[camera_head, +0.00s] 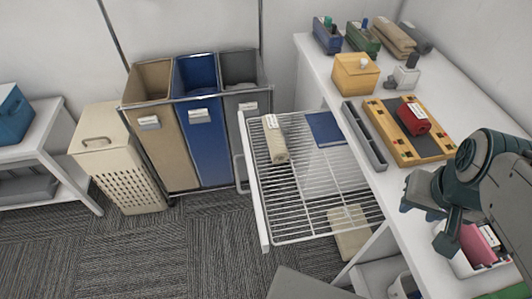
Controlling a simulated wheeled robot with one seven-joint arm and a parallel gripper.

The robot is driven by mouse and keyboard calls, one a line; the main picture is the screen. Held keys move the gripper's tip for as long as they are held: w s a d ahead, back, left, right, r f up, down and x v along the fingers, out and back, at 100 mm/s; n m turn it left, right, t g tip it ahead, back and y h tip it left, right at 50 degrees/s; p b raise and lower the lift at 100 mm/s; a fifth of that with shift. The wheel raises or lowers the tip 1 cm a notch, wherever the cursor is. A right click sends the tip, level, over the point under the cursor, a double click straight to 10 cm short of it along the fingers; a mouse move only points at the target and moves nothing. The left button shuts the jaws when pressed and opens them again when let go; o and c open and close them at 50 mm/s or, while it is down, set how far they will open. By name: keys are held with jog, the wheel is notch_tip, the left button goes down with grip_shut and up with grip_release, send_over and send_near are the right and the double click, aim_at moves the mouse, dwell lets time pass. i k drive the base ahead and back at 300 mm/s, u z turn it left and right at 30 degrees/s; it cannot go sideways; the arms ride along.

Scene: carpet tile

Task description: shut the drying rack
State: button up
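The drying rack (300,193) is a white wire shelf pulled out from under the white counter, towards the left. Its white front panel (254,190) faces the laundry bins and has a pale bar handle (240,172) on its outer side. A beige rolled item (275,140) and a flat blue item (325,129) lie on the wires. A beige item (349,231) is at the near right; whether it lies on or under the wires is unclear. My gripper (422,226) is above the counter at the right, apart from the rack, with its fingers spread and nothing visible between them.
A tall sorter with tan, blue and grey bins (203,137) stands close beyond the front panel. A beige hamper (118,165) is left of it. The counter (455,100) holds a tray with a red block (413,117) and several boxes. Carpet (150,255) is clear at lower left.

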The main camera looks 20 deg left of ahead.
aim_at(262, 231)
jog(key=k, duration=1.1)
jog(key=u, duration=0.75)
jog(key=i, duration=1.1)
jog(key=u, duration=0.4)
jog(key=k, duration=0.55)
jog(key=u, duration=0.3)
jog(key=i, duration=0.8)
jog(key=z, duration=0.35)
